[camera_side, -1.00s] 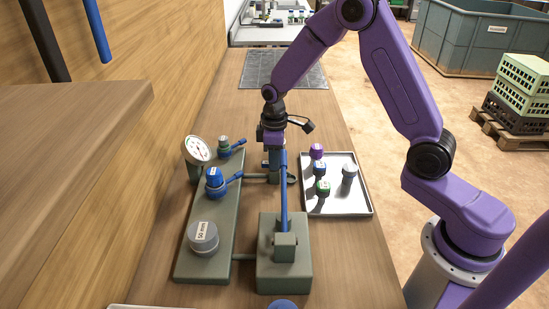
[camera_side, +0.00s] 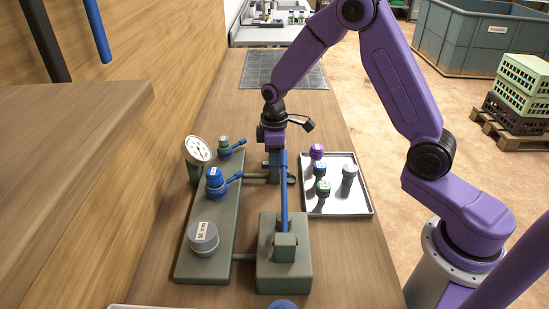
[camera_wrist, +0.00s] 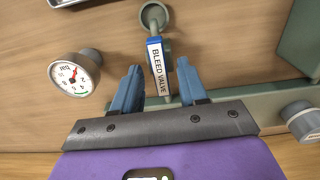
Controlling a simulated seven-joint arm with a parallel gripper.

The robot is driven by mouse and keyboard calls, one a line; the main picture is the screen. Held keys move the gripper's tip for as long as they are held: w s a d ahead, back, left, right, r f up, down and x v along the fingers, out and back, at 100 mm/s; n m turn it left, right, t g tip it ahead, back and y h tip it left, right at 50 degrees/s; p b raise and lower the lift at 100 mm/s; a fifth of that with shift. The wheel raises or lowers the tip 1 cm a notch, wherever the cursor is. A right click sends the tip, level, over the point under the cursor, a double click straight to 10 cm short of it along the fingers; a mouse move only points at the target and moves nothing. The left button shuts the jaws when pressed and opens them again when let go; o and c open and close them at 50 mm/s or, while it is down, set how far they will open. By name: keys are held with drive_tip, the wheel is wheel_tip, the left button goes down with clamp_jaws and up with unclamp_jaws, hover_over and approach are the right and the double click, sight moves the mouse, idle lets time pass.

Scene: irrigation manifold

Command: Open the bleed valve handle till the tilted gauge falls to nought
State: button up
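The bleed valve handle (camera_wrist: 157,66) is a blue lever with a white "BLEED VALVE" label, joined to a round grey-green fitting at its upper end in the wrist view. My gripper (camera_wrist: 158,84) is open, with one blue finger on each side of the handle's lower part and visible gaps between. In the side view my gripper (camera_side: 274,164) points down beyond the pump block and largely hides the valve. The tilted gauge (camera_side: 198,149) has a white round dial; it also shows in the wrist view (camera_wrist: 73,77) with a red needle, whose exact reading I cannot tell.
A blue upright lever (camera_side: 284,195) rises from a green block (camera_side: 284,270) close in front of my gripper. A manifold plate (camera_side: 208,261) with a blue-handled valve (camera_side: 215,180) and grey cap (camera_side: 203,238) lies left. A white tray (camera_side: 345,207) with several capped parts lies right.

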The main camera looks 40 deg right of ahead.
wheel_tip(320, 180, up, 17)
drive_tip(key=shift+r, duration=0.2)
idle(0.5)
drive_tip(key=s+a+f+n, duration=0.1)
drive_tip(key=s+a, duration=0.2)
drive_tip(key=s, duration=0.4)
drive_tip(key=s+a+n, duration=0.1)
drive_tip(key=s+a, duration=0.1)
drive_tip(key=s, duration=0.6)
drive_tip(key=s+d+f, duration=0.1)
drive_tip(key=s+f, duration=0.1)
drive_tip(key=s, duration=0.6)
drive_tip(key=s+d+f+n, duration=0.1)
drive_tip(key=s+d+f, duration=0.1)
drive_tip(key=s, duration=0.7)
drive_tip(key=shift+d, duration=0.3)
